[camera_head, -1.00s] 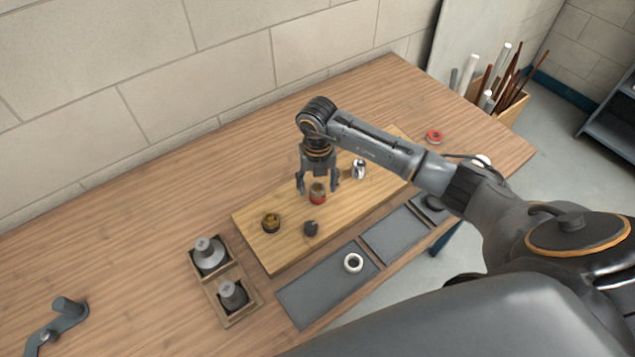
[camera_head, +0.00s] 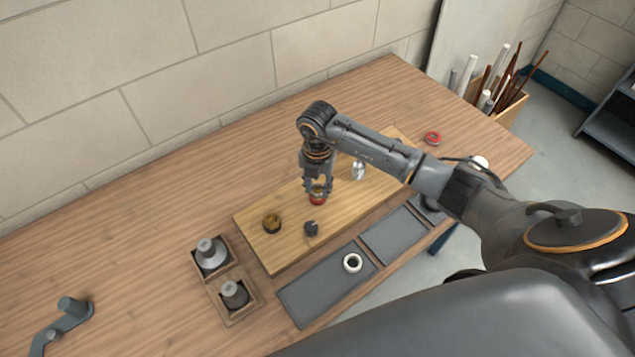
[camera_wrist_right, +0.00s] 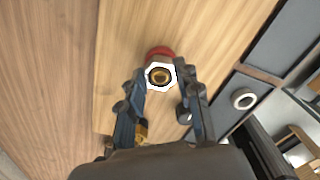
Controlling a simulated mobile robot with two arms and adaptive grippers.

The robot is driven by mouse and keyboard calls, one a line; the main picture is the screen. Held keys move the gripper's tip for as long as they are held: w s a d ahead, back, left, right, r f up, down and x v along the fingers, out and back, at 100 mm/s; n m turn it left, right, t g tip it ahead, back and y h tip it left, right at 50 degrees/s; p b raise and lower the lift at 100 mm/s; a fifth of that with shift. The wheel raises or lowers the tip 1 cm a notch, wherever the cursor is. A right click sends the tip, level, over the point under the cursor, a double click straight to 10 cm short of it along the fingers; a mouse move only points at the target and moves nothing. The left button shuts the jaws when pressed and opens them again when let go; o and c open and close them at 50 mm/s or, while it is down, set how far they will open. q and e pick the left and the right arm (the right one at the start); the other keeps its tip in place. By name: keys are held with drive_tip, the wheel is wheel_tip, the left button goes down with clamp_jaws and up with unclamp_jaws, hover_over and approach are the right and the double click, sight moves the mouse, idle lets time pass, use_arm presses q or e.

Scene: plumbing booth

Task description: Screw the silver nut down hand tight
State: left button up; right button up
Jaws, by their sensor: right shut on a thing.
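My right gripper (camera_head: 318,196) points down over the wooden board and is shut on the silver nut (camera_wrist_right: 149,78). In the right wrist view the nut is a bright hexagonal ring between the fingertips (camera_wrist_right: 160,78). I cannot tell how far down the nut sits. My left gripper is not in view.
The wooden board (camera_head: 275,255) also carries a brass fitting (camera_head: 272,223), a dark part (camera_head: 311,228) and a chrome fitting (camera_head: 358,170). A white ring (camera_head: 352,262) lies on a grey tray (camera_head: 310,299). A red ring (camera_head: 432,138) lies at the back right.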

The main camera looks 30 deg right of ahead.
drive_tip(key=shift+m, duration=0.5)
drive_tip(key=shift+f+m+p, duration=0.15)
drive_tip(key=shift+m+p, duration=1.1)
drive_tip(key=shift+m, duration=1.65)
drive_tip(key=shift+m+p, duration=0.95)
drive_tip(key=shift+m, duration=1.05)
drive_tip(key=shift+f+m+p, duration=0.1)
drive_tip(key=shift+m+p, duration=0.3)
drive_tip(key=shift+m, duration=0.6)
